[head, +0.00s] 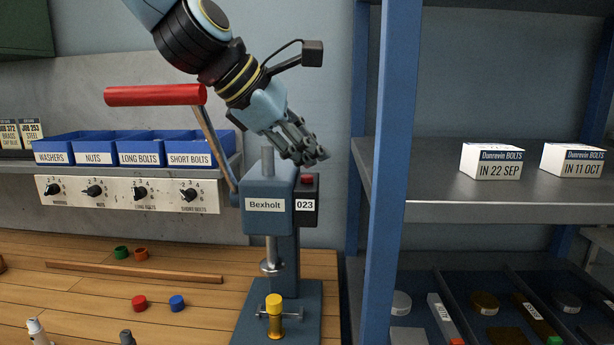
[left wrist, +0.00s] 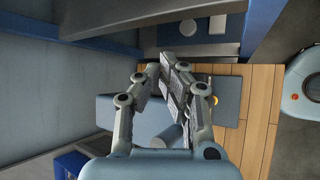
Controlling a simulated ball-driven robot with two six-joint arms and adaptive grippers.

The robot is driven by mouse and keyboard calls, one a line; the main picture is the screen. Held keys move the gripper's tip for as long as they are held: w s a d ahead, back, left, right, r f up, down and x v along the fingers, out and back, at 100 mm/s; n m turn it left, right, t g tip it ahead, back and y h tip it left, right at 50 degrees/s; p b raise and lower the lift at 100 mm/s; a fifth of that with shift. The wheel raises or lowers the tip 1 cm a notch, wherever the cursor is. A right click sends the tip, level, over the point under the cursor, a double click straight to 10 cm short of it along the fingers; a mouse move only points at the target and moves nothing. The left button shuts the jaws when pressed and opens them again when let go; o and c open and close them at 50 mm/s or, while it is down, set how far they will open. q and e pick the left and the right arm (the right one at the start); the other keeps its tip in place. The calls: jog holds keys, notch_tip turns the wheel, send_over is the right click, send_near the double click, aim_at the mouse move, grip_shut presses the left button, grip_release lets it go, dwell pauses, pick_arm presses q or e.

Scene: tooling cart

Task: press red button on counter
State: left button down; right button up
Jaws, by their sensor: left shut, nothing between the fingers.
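A small black counter (head: 307,206) reading 023 is fixed to the right side of a blue-grey press (head: 268,207) labelled Bexholt. Its red button (head: 307,180) is on top and shows just below my left gripper (head: 316,158). That gripper is shut and empty, with its fingers pointing down and right above the press head. A small gap shows between the fingertips and the button in the head view. In the left wrist view, the shut fingers (left wrist: 164,66) cover the area of the counter, and I cannot make out the button there. My right gripper is out of view.
The press's red lever (head: 155,95) sticks out left, near my left arm. A blue shelf post (head: 391,170) stands close on the right. Blue bins (head: 140,151) sit on a ledge behind.

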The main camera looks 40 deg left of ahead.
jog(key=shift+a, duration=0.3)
pick_arm(q)
jog(key=shift+f, duration=0.15)
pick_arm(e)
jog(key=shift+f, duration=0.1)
pick_arm(q)
jog(key=shift+f+b, duration=0.3)
jog(key=shift+b, duration=0.05)
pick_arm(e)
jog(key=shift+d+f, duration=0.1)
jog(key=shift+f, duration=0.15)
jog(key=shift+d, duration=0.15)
pick_arm(q)
jog(key=shift+f+b, duration=0.35)
jog(key=shift+f, duration=0.05)
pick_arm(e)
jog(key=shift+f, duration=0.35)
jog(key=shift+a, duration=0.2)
pick_arm(q)
jog(key=shift+r+p, duration=0.85)
jog(key=shift+p, duration=0.05)
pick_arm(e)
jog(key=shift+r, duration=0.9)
